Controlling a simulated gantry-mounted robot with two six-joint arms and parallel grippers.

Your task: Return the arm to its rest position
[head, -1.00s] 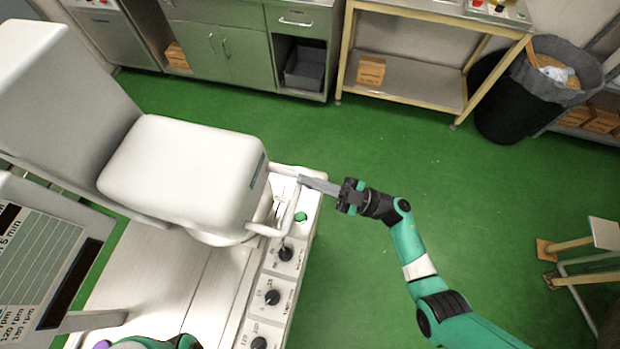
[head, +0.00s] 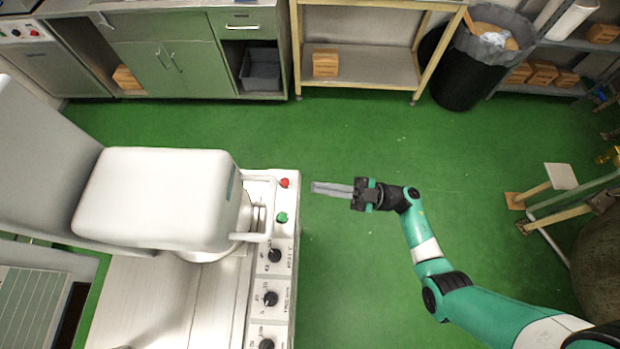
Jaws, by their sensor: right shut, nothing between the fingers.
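My right gripper (head: 314,187) is shut and empty. It points left, over the green floor just right of the white mixing machine (head: 160,205). It is apart from the machine's control panel (head: 285,235), which carries a red button (head: 284,183), a green button (head: 281,217) and black knobs. My right arm comes in from the lower right.
Green floor (head: 350,135) lies clear behind and right of my right gripper. A cabinet (head: 165,60), a shelf table (head: 370,65) and a black bin (head: 465,75) stand along the back. A wooden-legged stand (head: 560,177) is at the right.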

